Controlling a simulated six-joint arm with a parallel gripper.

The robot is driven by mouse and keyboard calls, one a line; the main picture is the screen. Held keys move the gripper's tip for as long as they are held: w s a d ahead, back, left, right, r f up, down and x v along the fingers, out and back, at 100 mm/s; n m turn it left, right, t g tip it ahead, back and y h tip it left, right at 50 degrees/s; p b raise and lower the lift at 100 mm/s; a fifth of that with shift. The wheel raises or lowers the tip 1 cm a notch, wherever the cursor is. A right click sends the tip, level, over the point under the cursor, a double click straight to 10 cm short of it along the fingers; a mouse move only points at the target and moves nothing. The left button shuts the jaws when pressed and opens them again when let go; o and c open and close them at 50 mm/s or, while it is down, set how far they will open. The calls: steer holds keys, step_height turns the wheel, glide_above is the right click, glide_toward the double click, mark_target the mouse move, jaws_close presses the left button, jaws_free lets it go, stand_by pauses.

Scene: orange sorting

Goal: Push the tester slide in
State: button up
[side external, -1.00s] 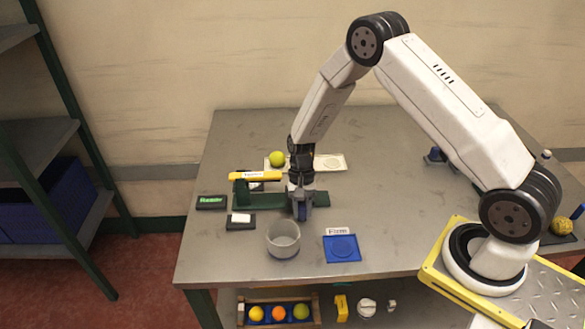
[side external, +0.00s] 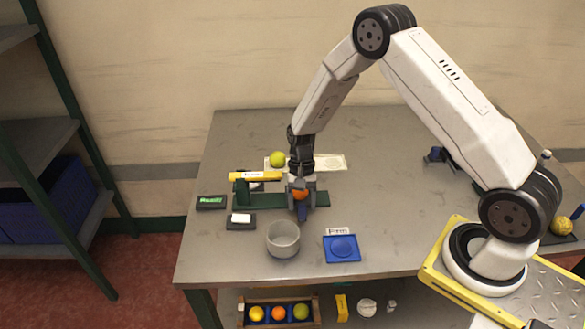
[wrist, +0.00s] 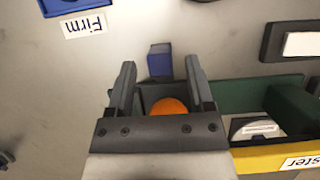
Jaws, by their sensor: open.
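The tester has a green base (side external: 322,199) and a yellow bar (side external: 255,176) with a label. The bar also shows in the wrist view (wrist: 270,158). An orange fruit (side external: 300,194) sits at the right part of the tester; the wrist view shows it between my fingers (wrist: 166,107). A blue block (side external: 303,213), apparently the slide's handle, is on the front side of the orange and also shows in the wrist view (wrist: 160,61). My gripper (side external: 303,192) is open above the tester, its fingers on either side of the orange. I cannot tell whether they touch it.
A grey cup (side external: 283,239) and a blue "Firm" tray (side external: 342,248) stand in front. A yellow-green fruit (side external: 277,158) rests behind on a pale plate (side external: 330,162).

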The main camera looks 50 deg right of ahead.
steer(key=shift+v, duration=2.8)
steer(key=n+h, duration=0.1)
steer(key=n, duration=0.2)
steer(key=a+n+h, duration=0.1)
steer(key=n, duration=0.2)
steer(key=a+n+h, duration=0.1)
steer(key=n, duration=0.1)
steer(key=shift+s+a+f+n+g, duration=0.1)
steer(key=shift+s+f+n+g, duration=0.1)
steer(key=shift+s+n+g, duration=0.2)
steer(key=n+h, duration=0.1)
steer(key=n, duration=0.2)
steer(key=a+n+h, duration=0.1)
steer(key=n, duration=0.2)
steer(key=a+n+h, duration=0.1)
steer(key=n, duration=0.2)
steer(key=shift+w+r+t, duration=0.15)
steer(key=shift+w+t, duration=0.25)
steer(key=shift+x, duration=3.9)
